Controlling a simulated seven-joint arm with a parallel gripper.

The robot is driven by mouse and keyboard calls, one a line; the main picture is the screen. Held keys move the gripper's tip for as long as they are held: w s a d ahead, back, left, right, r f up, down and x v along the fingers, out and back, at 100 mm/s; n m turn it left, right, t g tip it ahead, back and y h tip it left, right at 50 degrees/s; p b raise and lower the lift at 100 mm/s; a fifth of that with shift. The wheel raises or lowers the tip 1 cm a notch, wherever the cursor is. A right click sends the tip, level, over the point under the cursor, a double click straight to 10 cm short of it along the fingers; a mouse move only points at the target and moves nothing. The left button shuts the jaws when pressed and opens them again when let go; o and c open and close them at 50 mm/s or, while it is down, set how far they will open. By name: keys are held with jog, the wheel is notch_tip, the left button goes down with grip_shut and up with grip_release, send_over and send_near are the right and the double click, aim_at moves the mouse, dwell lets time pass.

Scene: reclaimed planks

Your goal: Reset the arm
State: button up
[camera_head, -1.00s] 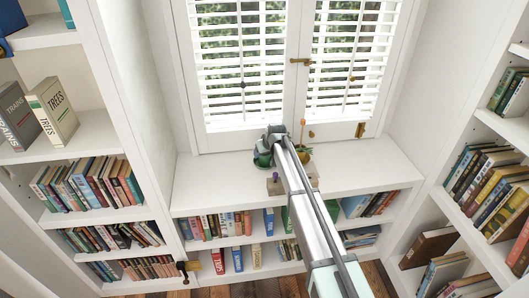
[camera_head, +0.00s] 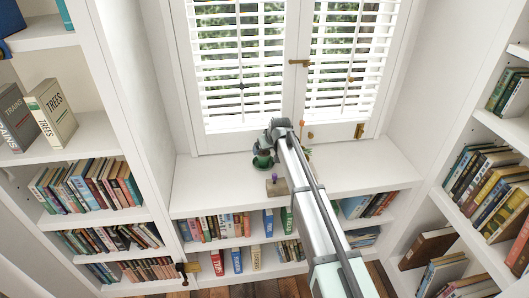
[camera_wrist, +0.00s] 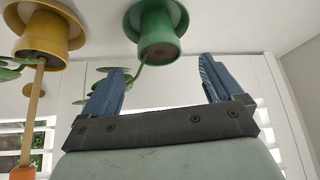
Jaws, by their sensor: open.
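My gripper (camera_wrist: 162,68) is open and empty, its two blue fingers spread apart in the wrist view. That view looks upside down. A green pot (camera_wrist: 160,30) with a thin plant shows beyond the fingers, and a yellow pot (camera_wrist: 40,30) with a plant is at the upper left. In the head view, the end of my arm (camera_head: 278,128) is over the white window ledge, in front of the window; the fingers cannot be made out there. The green pot (camera_head: 262,162) stands just below the arm's end. The yellow pot is mostly hidden behind my arm.
A small wooden block with a purple item (camera_head: 276,187) lies on the ledge (camera_head: 215,185) left of my arm. Bookshelves stand left (camera_head: 95,215) and right (camera_head: 480,120), with more books under the ledge. White shutters (camera_head: 240,70) close the back. The ledge's right part is clear.

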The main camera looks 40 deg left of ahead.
jog(key=v, duration=0.7)
jog(key=shift+r, duration=0.15)
jog(key=shift+d, duration=0.1)
